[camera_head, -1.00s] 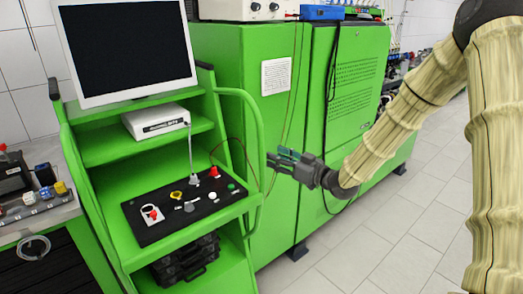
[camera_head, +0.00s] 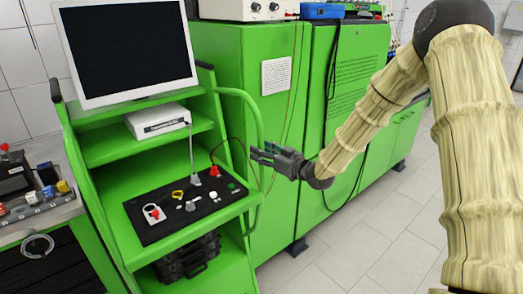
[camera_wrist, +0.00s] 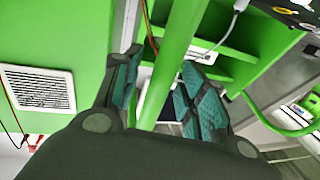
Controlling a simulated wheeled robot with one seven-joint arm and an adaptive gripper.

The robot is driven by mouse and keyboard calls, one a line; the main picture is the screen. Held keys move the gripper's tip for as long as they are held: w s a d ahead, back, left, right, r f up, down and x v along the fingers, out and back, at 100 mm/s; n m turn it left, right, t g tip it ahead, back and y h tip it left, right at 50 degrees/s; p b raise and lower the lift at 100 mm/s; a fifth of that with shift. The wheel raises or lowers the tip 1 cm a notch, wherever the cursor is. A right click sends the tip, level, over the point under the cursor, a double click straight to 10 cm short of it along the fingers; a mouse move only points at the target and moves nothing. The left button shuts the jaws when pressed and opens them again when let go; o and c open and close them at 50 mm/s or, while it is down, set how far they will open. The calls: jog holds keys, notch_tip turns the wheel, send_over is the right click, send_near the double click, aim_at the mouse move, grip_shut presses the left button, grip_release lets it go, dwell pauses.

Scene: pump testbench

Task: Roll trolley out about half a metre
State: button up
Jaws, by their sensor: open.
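The green trolley (camera_head: 190,226) stands at the left with a monitor (camera_head: 125,48) on top, a white box on its shelf and a black control panel. Its curved green tube handle (camera_head: 256,115) rises on its right side. My gripper (camera_head: 262,154) is at that handle, pointing left, its fingers apart. In the wrist view the handle tube (camera_wrist: 172,65) runs between the two open fingers. The teal finger pads lie on either side of it. I cannot tell whether either pad touches the tube.
A large green cabinet (camera_head: 240,60) stands close behind and right of the trolley. A workbench (camera_head: 45,220) with small parts is at the left edge. Tiled floor (camera_head: 350,245) is free at the right front. Thin cables hang along the cabinet.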

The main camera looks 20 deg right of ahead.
jog(key=shift+w+a, duration=0.1)
jog(key=shift+w, duration=0.1)
grip_shut()
jog(key=shift+f, duration=0.1)
dwell(0.4)
